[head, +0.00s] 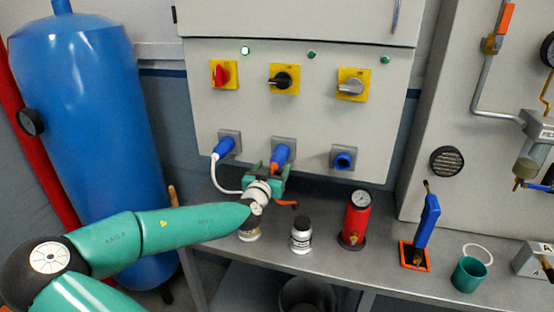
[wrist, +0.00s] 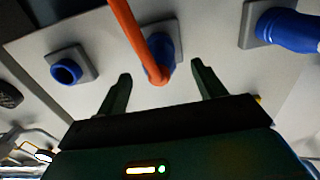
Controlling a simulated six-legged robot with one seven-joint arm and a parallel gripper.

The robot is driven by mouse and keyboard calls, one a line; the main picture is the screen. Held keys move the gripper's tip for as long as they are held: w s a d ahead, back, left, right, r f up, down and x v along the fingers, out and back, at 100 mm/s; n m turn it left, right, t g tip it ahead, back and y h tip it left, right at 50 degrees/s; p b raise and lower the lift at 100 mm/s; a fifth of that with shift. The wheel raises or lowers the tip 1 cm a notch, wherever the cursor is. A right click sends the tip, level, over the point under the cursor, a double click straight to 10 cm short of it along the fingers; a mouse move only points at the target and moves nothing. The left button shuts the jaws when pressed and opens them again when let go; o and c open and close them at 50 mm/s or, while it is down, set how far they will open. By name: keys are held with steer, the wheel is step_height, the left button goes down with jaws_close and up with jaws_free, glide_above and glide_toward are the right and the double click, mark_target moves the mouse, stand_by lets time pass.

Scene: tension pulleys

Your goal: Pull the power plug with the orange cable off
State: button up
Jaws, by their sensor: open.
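The blue power plug with the orange cable (head: 281,153) sits in the middle socket of the grey cabinet. In the wrist view the plug (wrist: 166,45) is partly hidden behind its orange cable (wrist: 131,35), which bends at the plug's end and runs up out of the picture. My gripper (head: 267,170) is in front of this plug. In the wrist view my gripper (wrist: 160,76) is open, with one finger on each side of the plug and visible space between fingers and plug. Whether the fingertips reach alongside the plug is hard to tell.
A blue plug with a white cable (head: 225,146) is in the left socket. The right socket (head: 343,160) is empty. On the metal bench (head: 320,257) below stand a white jar (head: 301,236), a red cylinder with a gauge (head: 355,222) and a blue tool (head: 428,220).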

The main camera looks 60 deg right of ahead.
mark_target(278, 160)
steer(key=shift+w+d, duration=0.2)
steer(key=shift+d, duration=1.25)
steer(key=shift+w+d, duration=0.2)
steer(key=shift+d, duration=1.2)
steer(key=shift+c, duration=0.2)
steer(key=c, duration=1.3)
steer(key=shift+o, duration=0.2)
steer(key=shift+s+a, duration=0.25)
steer(key=shift+a, duration=1.2)
steer(key=shift+s+a, duration=0.2)
steer(key=shift+a, duration=1.25)
